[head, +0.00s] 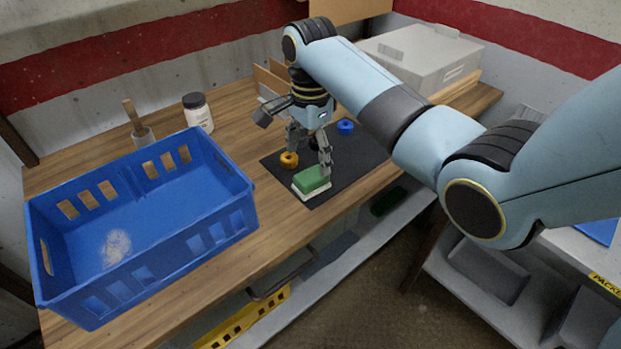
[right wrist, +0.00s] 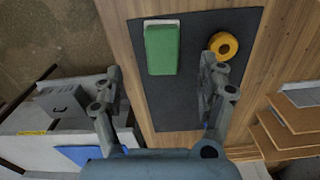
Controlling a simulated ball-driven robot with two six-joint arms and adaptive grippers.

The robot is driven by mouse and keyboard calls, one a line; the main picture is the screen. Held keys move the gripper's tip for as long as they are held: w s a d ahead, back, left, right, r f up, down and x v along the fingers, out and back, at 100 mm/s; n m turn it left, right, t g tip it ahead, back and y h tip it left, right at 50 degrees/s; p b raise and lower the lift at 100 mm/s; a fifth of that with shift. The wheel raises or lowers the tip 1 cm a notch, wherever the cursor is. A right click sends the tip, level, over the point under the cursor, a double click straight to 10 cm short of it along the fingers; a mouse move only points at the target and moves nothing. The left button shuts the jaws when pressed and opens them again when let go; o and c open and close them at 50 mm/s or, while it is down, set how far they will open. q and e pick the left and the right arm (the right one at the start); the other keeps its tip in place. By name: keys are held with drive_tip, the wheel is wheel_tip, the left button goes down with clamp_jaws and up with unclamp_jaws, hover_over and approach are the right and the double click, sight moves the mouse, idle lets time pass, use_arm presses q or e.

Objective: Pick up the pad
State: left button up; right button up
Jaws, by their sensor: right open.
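The pad (head: 312,181), green on top with a white layer beneath, lies flat on a black mat (head: 352,171) near the mat's front left edge. It also shows in the right wrist view (right wrist: 161,49), at the top centre. My right gripper (head: 308,155) points down above the mat, just behind the pad in the head view. Its two fingers are spread with nothing between them. In the right wrist view the gripper (right wrist: 160,72) has its fingers to either side of the pad's line, apart from it. My left gripper is in neither view.
An orange ring (head: 289,160) and a blue ring (head: 345,127) lie on the mat. A large blue crate (head: 150,250) stands left on the wooden table. Behind it stand a dark-lidded jar (head: 198,115) and a brush (head: 137,125). A grey box (head: 420,55) stands at the back right.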

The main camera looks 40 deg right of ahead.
sight(310, 176)
drive_tip(key=f, duration=0.7)
drive_tip(key=shift+w+f, duration=0.2)
drive_tip(key=shift+f, duration=0.15)
drive_tip(key=c, duration=1.2)
drive_tip(key=shift+c, duration=0.2)
wheel_tip(310, 176, up, 4)
drive_tip(key=shift+r, duration=0.1)
drive_tip(key=s+d+r, duration=0.7)
drive_tip(key=s, duration=0.2)
drive_tip(key=shift+s+d, duration=0.15)
